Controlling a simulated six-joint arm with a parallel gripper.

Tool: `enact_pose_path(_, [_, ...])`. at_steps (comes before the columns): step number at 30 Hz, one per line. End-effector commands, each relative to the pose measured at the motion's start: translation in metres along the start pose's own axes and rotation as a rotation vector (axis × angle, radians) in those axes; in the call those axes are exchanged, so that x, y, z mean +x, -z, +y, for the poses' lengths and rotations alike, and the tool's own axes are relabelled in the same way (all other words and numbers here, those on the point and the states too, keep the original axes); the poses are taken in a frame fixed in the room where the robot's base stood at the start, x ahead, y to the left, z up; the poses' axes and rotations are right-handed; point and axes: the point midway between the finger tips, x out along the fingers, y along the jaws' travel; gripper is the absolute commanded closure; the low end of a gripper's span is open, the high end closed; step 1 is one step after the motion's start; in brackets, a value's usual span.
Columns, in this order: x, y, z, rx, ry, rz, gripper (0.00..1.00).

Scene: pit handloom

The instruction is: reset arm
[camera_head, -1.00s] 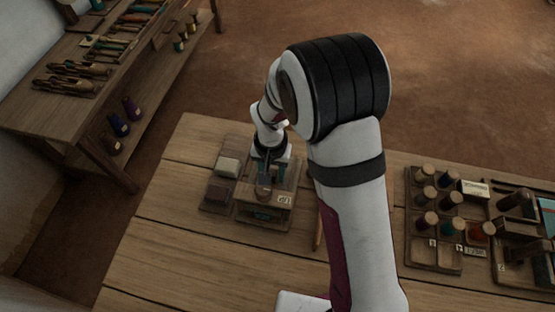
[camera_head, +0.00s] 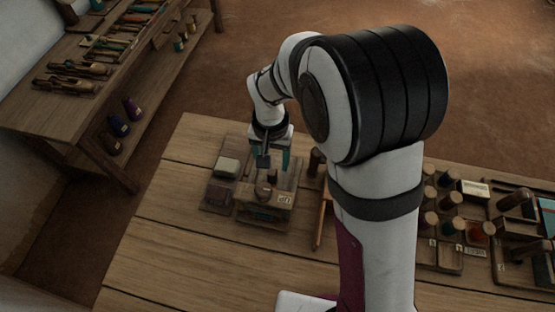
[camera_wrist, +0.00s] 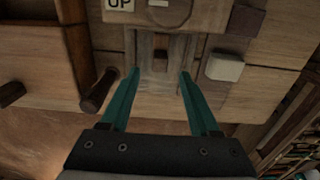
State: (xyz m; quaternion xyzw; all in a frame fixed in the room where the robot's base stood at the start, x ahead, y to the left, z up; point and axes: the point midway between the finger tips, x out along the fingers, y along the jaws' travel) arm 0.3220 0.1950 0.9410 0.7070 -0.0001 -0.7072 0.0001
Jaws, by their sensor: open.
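My gripper (camera_head: 272,160) is open and empty, with two teal fingers apart. It hangs above the small wooden fixture (camera_head: 265,212) on the table. The fixture carries a small upright brown peg and a round part, with a pale label on its front. In the wrist view, my gripper (camera_wrist: 158,75) shows both fingertips apart over the fixture's wooden slot (camera_wrist: 161,58), with nothing between them. A label reading "UP" (camera_wrist: 118,4) shows at the top of that view.
A pale block (camera_head: 228,165) sits on a dark tray left of the fixture. A wooden-handled tool (camera_head: 321,222) lies to its right. Racks of spools (camera_head: 452,226) stand further right, partly behind my arm. A side bench (camera_head: 60,120) holds tools. The front left tabletop is clear.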

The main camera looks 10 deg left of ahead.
Motion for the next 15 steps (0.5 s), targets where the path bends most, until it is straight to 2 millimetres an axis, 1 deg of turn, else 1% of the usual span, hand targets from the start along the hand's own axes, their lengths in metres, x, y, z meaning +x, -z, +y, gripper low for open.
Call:
enact_pose_path(11, [-0.001,0.0,0.001,0.002,0.001,0.0,0.38])
enact_pose_path(13, [-0.014,-0.002,0.013,0.028,0.006,0.001,0.38])
enact_pose_path(14, [-0.024,-0.006,0.023,0.048,0.009,-0.002,0.38])
enact_pose_path(15, [-0.043,-0.014,0.041,0.087,0.017,-0.004,0.38])
